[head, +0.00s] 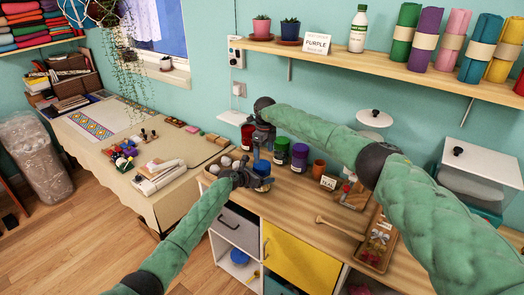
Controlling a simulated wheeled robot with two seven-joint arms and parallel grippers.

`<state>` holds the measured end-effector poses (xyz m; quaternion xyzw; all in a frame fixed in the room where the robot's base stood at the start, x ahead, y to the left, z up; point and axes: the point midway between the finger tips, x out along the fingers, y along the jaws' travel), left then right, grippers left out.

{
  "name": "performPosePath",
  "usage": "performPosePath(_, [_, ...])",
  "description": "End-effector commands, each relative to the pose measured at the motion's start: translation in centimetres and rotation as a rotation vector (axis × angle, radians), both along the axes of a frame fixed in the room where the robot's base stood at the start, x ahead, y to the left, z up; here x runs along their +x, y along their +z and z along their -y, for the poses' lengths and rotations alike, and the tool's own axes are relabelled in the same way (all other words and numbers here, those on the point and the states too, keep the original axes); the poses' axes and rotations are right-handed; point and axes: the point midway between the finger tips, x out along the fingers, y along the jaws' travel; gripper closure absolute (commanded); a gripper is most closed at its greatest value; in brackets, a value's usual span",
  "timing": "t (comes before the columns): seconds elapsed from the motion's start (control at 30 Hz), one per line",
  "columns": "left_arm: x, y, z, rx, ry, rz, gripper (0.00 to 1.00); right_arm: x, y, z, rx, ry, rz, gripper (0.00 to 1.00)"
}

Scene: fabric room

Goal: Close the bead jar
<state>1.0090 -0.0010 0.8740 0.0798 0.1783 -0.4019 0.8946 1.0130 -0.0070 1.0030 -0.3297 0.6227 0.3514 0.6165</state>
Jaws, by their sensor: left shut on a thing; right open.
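A jar with blue contents (262,169) stands near the left front of the wooden counter. My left gripper (247,177) is at its left side and shut on it, hiding part of it. My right gripper (262,146) is open just above and behind this jar, pointing down. Whether a lid sits on the blue jar is hidden by the grippers. A red jar (247,137), a green jar (281,151) and a purple jar (299,158) stand in a row behind, the green and purple ones with dark tops.
A basket of pale balls (222,166) is left of my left gripper. A shelf (345,58) runs above.

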Motion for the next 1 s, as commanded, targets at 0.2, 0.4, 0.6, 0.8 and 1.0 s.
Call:
performPosePath(0.2, [0.01,0.00,-0.02,0.000,0.000,0.000,0.91,-0.07,0.23,-0.17,0.001,0.313,0.011,0.14])
performPosePath(0.4, [0.00,-0.01,-0.02,0.000,0.000,0.000,0.91,-0.13,0.45,-0.34,0.001,0.605,0.020,0.14])
performPosePath(0.6, [0.00,-0.01,-0.02,0.000,0.000,0.000,0.91,-0.21,0.62,-0.49,0.001,0.898,0.027,0.14])
performPosePath(0.8, [0.00,0.00,-0.01,0.000,0.000,0.000,0.91,-0.31,0.74,-0.66,0.000,1.183,0.031,0.14])
performPosePath(1.0, [0.00,0.00,-0.01,0.000,0.000,0.000,0.91,-0.40,0.84,-0.77,0.000,1.400,0.033,0.14])
